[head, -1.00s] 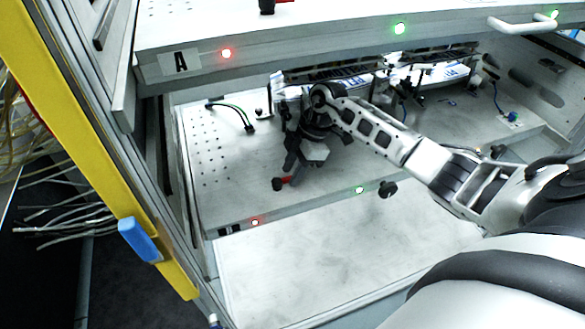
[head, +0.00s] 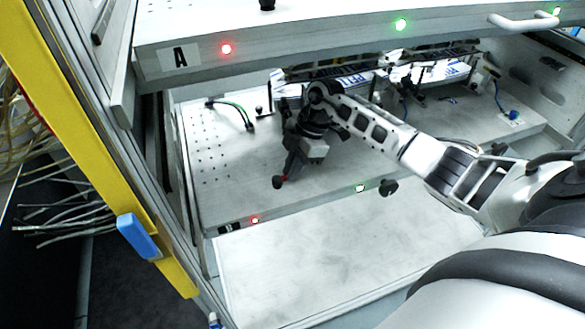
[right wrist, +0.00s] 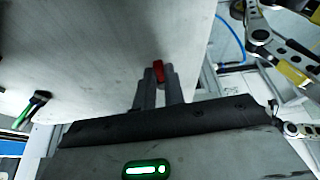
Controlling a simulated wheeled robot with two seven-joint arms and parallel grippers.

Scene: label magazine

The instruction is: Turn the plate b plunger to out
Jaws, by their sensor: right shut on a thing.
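The lower plate (head: 215,200) lies under the upper plate marked A. A small plunger with a dark round knob (head: 277,182) and a red part stands near the lower plate's front edge. My right gripper (head: 288,173) points down at it. In the right wrist view my right gripper (right wrist: 158,84) is shut on the red part of the plunger (right wrist: 158,70), which shows between the fingertips. The plunger's base is hidden in the head view. My left gripper is not in view.
The upper plate (head: 310,48) hangs close above my right forearm.

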